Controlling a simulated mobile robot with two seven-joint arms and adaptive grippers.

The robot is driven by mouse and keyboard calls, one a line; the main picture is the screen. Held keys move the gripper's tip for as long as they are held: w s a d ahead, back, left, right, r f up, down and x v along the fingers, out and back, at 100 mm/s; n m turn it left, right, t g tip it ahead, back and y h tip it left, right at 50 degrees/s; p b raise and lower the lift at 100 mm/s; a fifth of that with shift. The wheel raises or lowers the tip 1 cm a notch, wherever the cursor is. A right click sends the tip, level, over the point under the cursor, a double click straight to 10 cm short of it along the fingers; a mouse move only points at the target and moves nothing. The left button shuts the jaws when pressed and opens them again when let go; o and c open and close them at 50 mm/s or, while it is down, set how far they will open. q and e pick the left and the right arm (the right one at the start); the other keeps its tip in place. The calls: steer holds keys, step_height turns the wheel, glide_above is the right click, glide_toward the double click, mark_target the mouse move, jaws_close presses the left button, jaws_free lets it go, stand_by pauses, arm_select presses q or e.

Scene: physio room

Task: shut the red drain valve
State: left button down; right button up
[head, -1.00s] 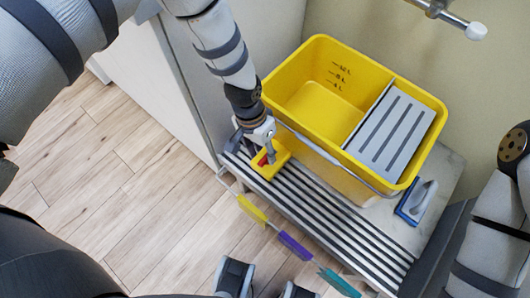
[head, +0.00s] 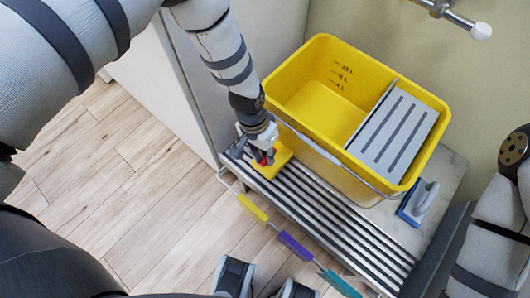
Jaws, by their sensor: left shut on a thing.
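The red drain valve (head: 270,157) shows only as small red parts at the fingers of my left gripper (head: 264,158), beside a yellow block (head: 273,167) at the left end of the slatted grate. My left gripper reaches down from above and is shut on the red valve. The fingers hide most of the valve, so I cannot tell how far it is turned.
A yellow bucket (head: 317,70) with a grey slotted insert (head: 392,130) stands close on the right. A cord with yellow, purple and teal pieces (head: 295,245) runs along the front. Wooden floor is free at left.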

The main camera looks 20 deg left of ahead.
arm_select(q)
steer(key=n, duration=0.1)
steer(key=n+p, duration=0.1)
steer(key=n, duration=0.1)
steer(key=n+t, duration=0.1)
steer(key=n, duration=0.1)
steer(key=shift+s+d, duration=0.1)
steer(key=shift+d, duration=0.15)
steer(key=n+t+p, duration=0.1)
steer(key=n, duration=0.5)
steer(key=shift+d, duration=0.2)
steer(key=n+y, duration=0.1)
steer(key=n, duration=0.2)
steer(key=shift+d, duration=0.15)
steer(key=shift+n+t, duration=0.3)
steer(key=shift+n, duration=1.2)
arm_select(e)
steer(key=shift+w+r+t, duration=0.3)
steer(key=shift+w+r, duration=0.65)
steer(key=shift+r, duration=0.25)
arm_select(q)
steer(key=c, duration=1.5)
jaws_free()
steer(key=shift+c, duration=0.2)
